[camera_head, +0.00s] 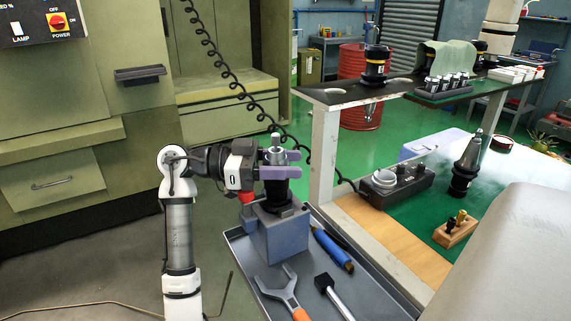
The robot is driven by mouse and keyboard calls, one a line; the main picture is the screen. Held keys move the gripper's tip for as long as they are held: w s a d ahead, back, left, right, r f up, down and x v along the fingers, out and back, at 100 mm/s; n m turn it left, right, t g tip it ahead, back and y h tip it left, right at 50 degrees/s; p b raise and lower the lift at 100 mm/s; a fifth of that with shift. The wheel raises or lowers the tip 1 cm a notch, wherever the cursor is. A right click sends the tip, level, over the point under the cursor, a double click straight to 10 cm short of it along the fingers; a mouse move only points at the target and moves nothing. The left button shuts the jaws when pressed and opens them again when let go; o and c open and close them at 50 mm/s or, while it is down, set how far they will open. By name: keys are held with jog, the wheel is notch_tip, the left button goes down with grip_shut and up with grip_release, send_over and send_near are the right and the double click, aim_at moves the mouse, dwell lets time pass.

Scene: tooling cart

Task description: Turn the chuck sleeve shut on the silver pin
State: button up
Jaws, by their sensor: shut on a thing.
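The silver pin (275,142) stands upright in the top of a chuck, its upper end showing above my gripper's fingers. The chuck's dark body (277,194) stands upright in a grey-blue block (283,239) on the tray. My gripper (283,164) reaches in level from the left, with one purple finger on the near side of the chuck and one on the far side. It is shut on the chuck sleeve near the top. The fingers hide most of the sleeve, so I cannot tell how far it is turned.
The grey tray (378,305) holds a spanner (285,290), a blue tool (331,249) and a black-headed tool (323,283). A bench with a green mat (417,212) is close on the right. A coiled black cable (237,80) hangs behind my gripper.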

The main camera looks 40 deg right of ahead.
dwell(0.4)
jog(key=o, duration=1)
jog(key=b+v, duration=0.2)
jog(key=v, duration=1.2)
jog(key=shift+d, duration=0.1)
